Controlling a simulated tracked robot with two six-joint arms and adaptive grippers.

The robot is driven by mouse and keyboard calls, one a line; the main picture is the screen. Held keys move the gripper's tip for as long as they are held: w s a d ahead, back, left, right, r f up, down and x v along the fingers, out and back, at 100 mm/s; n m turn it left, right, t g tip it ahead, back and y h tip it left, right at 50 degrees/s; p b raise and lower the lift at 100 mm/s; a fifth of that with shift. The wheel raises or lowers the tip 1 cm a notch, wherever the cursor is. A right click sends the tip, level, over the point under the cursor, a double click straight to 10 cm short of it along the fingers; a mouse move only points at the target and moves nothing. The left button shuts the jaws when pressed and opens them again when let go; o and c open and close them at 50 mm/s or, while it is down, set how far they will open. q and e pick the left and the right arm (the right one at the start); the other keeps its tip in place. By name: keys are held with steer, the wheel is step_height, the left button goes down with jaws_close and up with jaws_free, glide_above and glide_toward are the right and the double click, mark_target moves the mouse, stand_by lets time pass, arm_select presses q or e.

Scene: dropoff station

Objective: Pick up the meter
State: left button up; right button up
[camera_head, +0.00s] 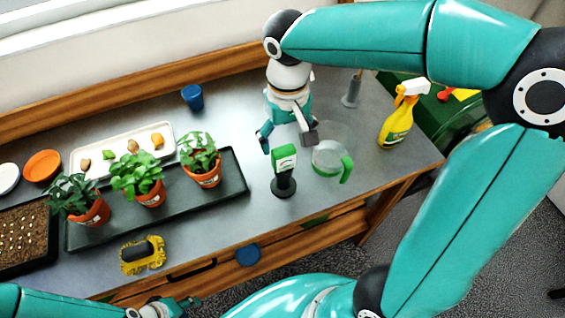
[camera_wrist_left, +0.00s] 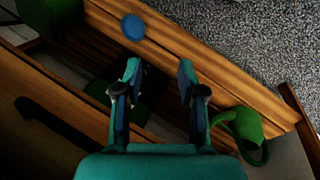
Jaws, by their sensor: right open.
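The meter (camera_head: 284,157) is a green and white handheld device with a small screen. It stands upright on a black round stand (camera_head: 284,187) on the grey bench. My right gripper (camera_head: 287,139) points down with its two fingers apart, one on each side just above and behind the meter's head; it holds nothing, and I cannot tell whether a finger touches it. My left gripper (camera_head: 187,303) is low at the bottom left, in front of the bench. In the left wrist view its fingers (camera_wrist_left: 158,78) are spread and empty over the wooden bench front.
A clear jug with a green handle (camera_head: 330,158) stands close right of the meter. A yellow spray bottle (camera_head: 397,120) is further right. Potted plants on a black tray (camera_head: 235,180) are left. A yellow-black object (camera_head: 142,255) lies near the front edge. A blue cup (camera_head: 192,97) stands behind.

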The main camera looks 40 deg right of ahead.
mark_target(284, 159)
steer(key=shift+a+f+p, duration=0.2)
steer(key=shift+f, duration=1.55)
steer(key=shift+a+f+p, duration=0.15)
steer(key=shift+f, duration=1.55)
steer(key=c, duration=1.3)
steer(key=shift+w+r, duration=0.1)
steer(key=shift+r, duration=0.1)
